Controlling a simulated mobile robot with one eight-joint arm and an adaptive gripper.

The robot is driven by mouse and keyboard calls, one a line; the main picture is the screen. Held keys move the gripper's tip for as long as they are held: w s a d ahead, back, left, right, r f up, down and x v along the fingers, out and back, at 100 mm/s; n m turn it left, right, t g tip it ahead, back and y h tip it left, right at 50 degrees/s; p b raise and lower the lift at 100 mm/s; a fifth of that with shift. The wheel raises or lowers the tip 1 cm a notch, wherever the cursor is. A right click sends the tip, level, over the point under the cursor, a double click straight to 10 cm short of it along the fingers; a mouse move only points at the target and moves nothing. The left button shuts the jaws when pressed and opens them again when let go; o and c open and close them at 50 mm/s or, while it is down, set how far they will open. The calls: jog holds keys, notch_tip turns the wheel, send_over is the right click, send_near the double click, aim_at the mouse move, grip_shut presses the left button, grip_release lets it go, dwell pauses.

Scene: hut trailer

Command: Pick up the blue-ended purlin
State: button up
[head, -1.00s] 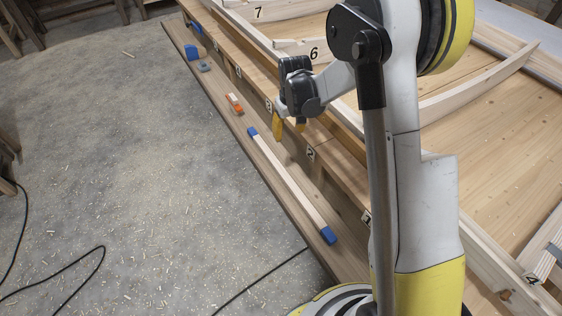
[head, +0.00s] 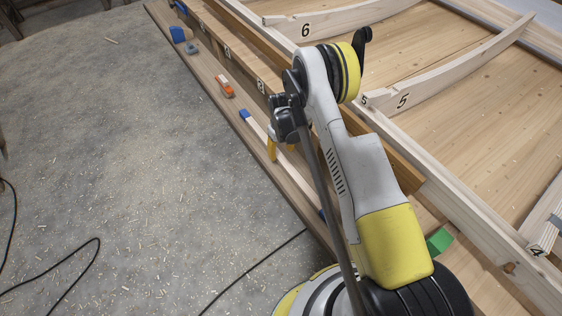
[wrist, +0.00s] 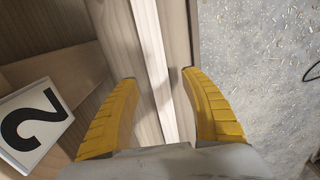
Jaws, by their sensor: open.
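The blue-ended purlin (head: 301,187) is a long pale bar lying on the wooden ledge beside the frame. Its far blue end shows in the head view, and its near blue end is mostly hidden behind my arm. My gripper (head: 281,154) is open over the middle part of the bar. In the wrist view the pale purlin (wrist: 148,38) runs lengthwise between the two yellow fingers of my gripper (wrist: 159,81). Nothing is held. How high the fingertips are above the bar is hard to tell.
An orange tool (head: 224,86) and a blue block (head: 180,34) lie farther along the ledge. A number 2 plate (wrist: 33,120) is on the left in the wrist view. A green block (head: 439,241) lies near my base. Concrete floor is open to the left.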

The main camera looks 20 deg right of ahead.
aim_at(281, 157)
jog(key=f+b, duration=0.1)
jog(key=f, duration=0.2)
jog(key=f+b, duration=0.1)
jog(key=shift+w+f+b, duration=0.25)
jog(key=shift+f+b, duration=0.05)
jog(key=shift+f, duration=0.1)
jog(key=shift+r, duration=0.1)
grip_shut()
